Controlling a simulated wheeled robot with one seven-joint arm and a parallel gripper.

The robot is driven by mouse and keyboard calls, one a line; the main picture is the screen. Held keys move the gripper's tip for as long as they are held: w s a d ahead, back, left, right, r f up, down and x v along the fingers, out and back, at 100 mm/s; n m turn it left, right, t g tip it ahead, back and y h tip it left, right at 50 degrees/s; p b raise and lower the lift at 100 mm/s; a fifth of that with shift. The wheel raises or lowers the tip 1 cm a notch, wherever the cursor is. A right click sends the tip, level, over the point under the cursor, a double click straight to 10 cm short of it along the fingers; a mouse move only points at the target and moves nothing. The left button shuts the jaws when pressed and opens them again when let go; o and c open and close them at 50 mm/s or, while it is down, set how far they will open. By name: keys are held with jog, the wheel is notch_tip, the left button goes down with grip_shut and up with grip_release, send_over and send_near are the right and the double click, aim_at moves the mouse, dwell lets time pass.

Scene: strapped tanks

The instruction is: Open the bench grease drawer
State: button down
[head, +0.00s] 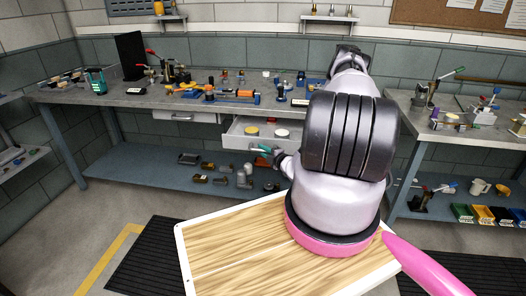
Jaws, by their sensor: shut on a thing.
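The bench grease drawer (238,138) is under the middle of the long back bench and stands pulled out. Its inside shows a yellow round tin (252,131) and a white round tin (282,133). My gripper (263,150) is at the front of this drawer, with teal at its fingertips. It is shut on the drawer handle, which the fingers hide. My arm covers the right part of the drawer and the bench behind it.
A second drawer (187,117) to the left is nearly flush with the bench. The bench top (120,98) holds tools and fittings. A lower shelf (130,172) carries several small metal parts. A side bench (460,135) stands at right.

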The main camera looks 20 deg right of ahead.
jog(key=c, duration=0.8)
grip_release()
jog(key=shift+o, duration=0.2)
jog(key=v, duration=1)
jog(key=shift+s, duration=0.4)
